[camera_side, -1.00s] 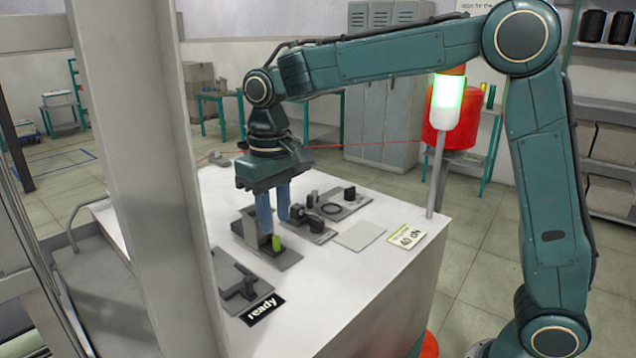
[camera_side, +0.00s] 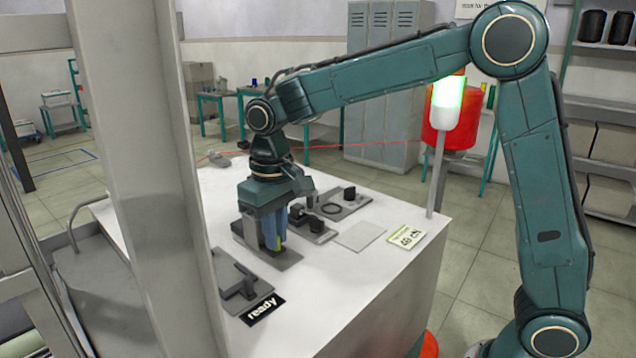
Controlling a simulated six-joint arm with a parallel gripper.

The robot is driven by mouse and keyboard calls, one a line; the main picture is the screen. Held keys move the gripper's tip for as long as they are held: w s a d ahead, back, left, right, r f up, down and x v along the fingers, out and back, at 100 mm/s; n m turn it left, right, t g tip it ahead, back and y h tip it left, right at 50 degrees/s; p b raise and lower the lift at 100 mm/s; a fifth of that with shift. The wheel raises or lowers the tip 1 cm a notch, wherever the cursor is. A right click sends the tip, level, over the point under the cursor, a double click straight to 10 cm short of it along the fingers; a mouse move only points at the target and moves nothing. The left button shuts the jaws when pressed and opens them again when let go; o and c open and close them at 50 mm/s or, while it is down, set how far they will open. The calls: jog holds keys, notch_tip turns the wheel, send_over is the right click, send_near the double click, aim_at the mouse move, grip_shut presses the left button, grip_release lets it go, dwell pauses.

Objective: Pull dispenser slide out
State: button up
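The dispenser (camera_side: 245,233) is a dark grey block on a flat grey base plate (camera_side: 286,259), near the middle of the white table. A small green piece stands at its front and is now almost wholly hidden, with only a sliver of green showing between the fingers. My gripper (camera_side: 273,242) points straight down over the dispenser's front, its blue fingers low at the green piece. The fingers look close together, but I cannot tell whether they grip it. The slide itself is not clearly visible behind the fingers.
Black fixtures (camera_side: 312,222) stand just right of the dispenser, close to my gripper. A dark bracket (camera_side: 240,284) and a "ready" sign (camera_side: 262,308) lie in front. A bare grey plate (camera_side: 360,235), a "40 cN" card (camera_side: 406,237) and a signal-lamp post (camera_side: 437,170) are to the right.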

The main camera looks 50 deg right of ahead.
jog(key=shift+s, duration=0.75)
dwell(0.4)
jog(key=shift+s+a, duration=0.1)
jog(key=shift+s, duration=1.1)
dwell(0.6)
jog(key=shift+s+a, duration=0.1)
jog(key=shift+s, duration=0.7)
dwell(0.5)
